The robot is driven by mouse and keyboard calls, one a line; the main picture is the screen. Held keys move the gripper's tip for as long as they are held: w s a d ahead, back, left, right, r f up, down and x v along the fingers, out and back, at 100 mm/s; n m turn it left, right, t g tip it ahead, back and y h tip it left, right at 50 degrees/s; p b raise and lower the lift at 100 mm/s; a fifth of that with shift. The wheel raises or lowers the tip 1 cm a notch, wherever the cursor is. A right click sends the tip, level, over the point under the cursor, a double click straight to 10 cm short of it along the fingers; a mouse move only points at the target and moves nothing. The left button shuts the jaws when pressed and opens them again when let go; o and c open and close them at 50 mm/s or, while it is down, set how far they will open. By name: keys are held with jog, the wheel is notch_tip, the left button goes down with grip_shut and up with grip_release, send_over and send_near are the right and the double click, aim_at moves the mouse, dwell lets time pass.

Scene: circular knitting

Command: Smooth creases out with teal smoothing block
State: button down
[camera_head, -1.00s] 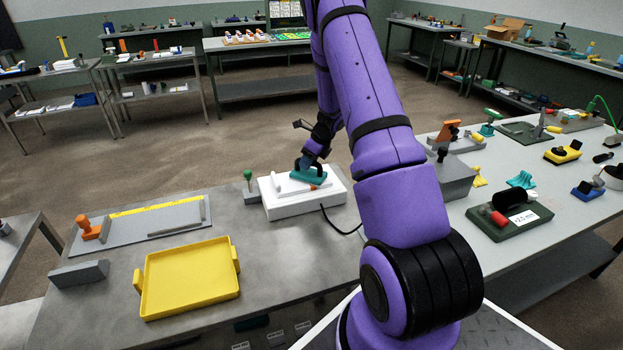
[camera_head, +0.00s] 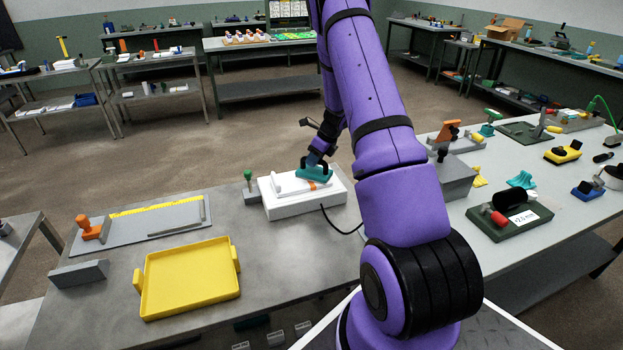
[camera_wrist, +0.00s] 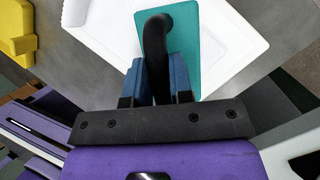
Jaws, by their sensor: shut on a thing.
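The teal smoothing block (camera_head: 314,175) is over the right part of the white box-like unit (camera_head: 292,206) on the grey bench. My gripper (camera_head: 315,163) is shut on the block's dark handle. In the wrist view the blue fingers of my gripper (camera_wrist: 160,82) stand either side of the black handle, and the teal block (camera_wrist: 182,48) shows beneath. A white piece (camera_head: 287,185) lies on the unit's top, with a small orange mark (camera_head: 313,186) near its right end. I cannot tell whether the block touches the white piece. Creases are too small to make out.
A green-topped knob (camera_head: 248,177) stands just left of the unit, and a black cable (camera_head: 338,226) runs from its front. A yellow tray (camera_head: 190,280) sits at the front left. A grey block (camera_head: 450,178) stands to the right. The bench between tray and unit is clear.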

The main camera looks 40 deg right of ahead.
jog(key=shift+a, duration=0.1)
jog(key=shift+w+a+f, duration=0.1)
jog(key=shift+w+a, duration=0.3)
jog(key=shift+a, duration=0.4)
jog(key=shift+s+d, duration=0.1)
jog(key=shift+d, duration=0.05)
jog(key=shift+s, duration=0.2)
jog(key=shift+s+a, duration=0.2)
jog(key=shift+a, duration=0.3)
jog(key=c, duration=1.2)
grip_release()
jog(key=shift+c, duration=0.2)
jog(key=shift+w, duration=0.1)
grip_shut()
jog(key=shift+r, duration=2.7)
